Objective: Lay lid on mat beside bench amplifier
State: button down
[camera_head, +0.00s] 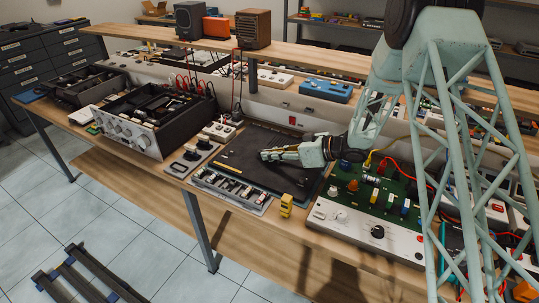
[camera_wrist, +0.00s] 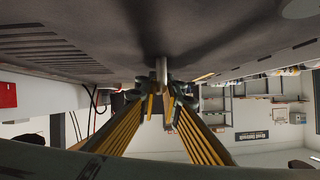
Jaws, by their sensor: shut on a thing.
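The bench amplifier (camera_head: 122,128) stands left of centre on the bench, its top open and its insides showing. The lid (camera_head: 245,142) is a broad dark flat panel to its right. In the wrist view the lid (camera_wrist: 225,40) fills the top, with vent slots at left. My gripper (camera_head: 266,155) is over the lid. In the wrist view my gripper (camera_wrist: 162,88) is shut on a short metal post on the lid. I cannot tell whether the lid touches the mat.
A tray of small parts (camera_head: 230,190) lies in front of the lid, with a small yellow object (camera_head: 286,205) beside it. A green circuit board unit (camera_head: 375,215) stands close at right. A raised shelf (camera_head: 300,58) with speakers runs behind.

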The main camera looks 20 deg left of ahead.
jog(key=shift+s+d+f, duration=0.2)
jog(key=shift+s+f, duration=0.05)
jog(key=shift+f, duration=0.5)
jog(key=c, duration=2.7)
grip_release()
notch_tip(320, 180, up, 6)
send_over(295, 169)
jog(key=shift+w, duration=0.1)
